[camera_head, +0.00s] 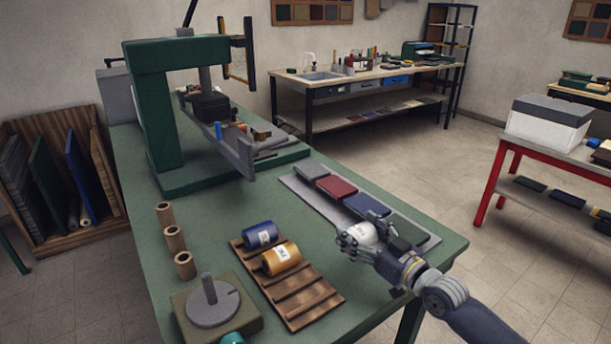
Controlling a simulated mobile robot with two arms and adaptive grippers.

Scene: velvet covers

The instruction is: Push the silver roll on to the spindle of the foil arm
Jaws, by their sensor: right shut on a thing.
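My right gripper (358,242) comes in from the lower right and is shut on the silver roll (364,231). It holds the roll over the right part of the green table, near the covers. The fingers hide part of the roll. A tall green press (155,110) stands at the far end of the table. A dark and brass-coloured frame (237,48) sticks up at its right side; it may be the foil arm. I cannot make out its spindle clearly. The roll is well apart from this frame.
A wooden rack (318,300) holds a blue roll (260,235) and a gold roll (281,259). Several cardboard cores (174,238) stand left of it. A round grey piece with a post (212,302) is at the front. Velvet covers (336,187) lie on a grey board.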

